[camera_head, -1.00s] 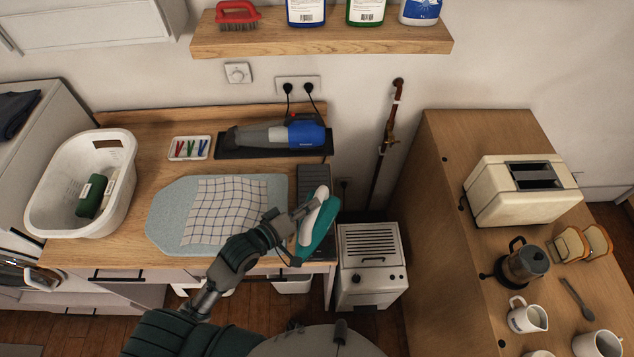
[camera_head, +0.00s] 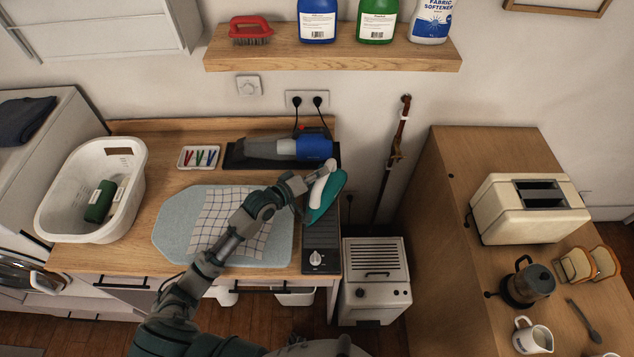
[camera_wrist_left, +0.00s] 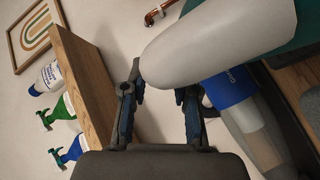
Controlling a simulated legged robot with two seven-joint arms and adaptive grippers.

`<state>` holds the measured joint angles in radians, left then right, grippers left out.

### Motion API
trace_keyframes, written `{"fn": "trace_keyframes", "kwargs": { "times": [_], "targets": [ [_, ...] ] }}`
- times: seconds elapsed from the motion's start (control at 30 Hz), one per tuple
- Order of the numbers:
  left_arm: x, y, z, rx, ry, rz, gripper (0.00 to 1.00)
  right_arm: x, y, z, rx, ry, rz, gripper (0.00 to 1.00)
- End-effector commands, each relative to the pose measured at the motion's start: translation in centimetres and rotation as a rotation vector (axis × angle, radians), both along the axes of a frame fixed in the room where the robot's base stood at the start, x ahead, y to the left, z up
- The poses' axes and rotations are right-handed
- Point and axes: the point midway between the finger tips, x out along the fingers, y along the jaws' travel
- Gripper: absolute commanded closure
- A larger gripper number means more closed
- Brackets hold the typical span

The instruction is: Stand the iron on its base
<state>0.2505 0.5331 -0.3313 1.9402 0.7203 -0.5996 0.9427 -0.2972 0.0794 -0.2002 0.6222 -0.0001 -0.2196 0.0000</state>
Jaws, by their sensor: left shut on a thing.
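The teal and white iron (camera_head: 330,194) is held in my left gripper (camera_head: 314,182) in the head view. It is tilted, with its teal body on the right and its pale handle on the left. It is over the dark panel with a white knob (camera_head: 317,260) at the counter's right end; I cannot tell whether they touch. In the left wrist view the iron's pale handle (camera_wrist_left: 222,45) fills the upper middle, by the finger tips (camera_wrist_left: 160,88). The iron's base is mostly hidden there. My right gripper is not in view.
A light blue ironing pad (camera_head: 172,232) with a checked cloth (camera_head: 212,215) lies left of the iron. A blue and grey handheld vacuum (camera_head: 305,148) lies behind it. A white basket (camera_head: 70,225) is at far left. A white heater (camera_head: 375,262) stands beside the counter.

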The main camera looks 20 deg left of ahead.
Motion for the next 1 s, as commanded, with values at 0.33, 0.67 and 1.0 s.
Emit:
{"fn": "trace_keyframes", "kwargs": {
  "times": [0.33, 0.67, 1.0],
  "targets": [
    [0.1, 0.0, -3.1, -0.004, -0.007, 0.001, 1.00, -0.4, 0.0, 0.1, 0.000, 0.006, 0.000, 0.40],
    [0.0, 0.0, -3.5, 0.000, 0.001, 0.001, 0.46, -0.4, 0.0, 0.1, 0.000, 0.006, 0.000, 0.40],
    [-0.4, 0.3, -3.5, 0.000, 0.002, 0.000, 0.46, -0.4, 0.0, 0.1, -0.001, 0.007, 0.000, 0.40]
  ]
}}
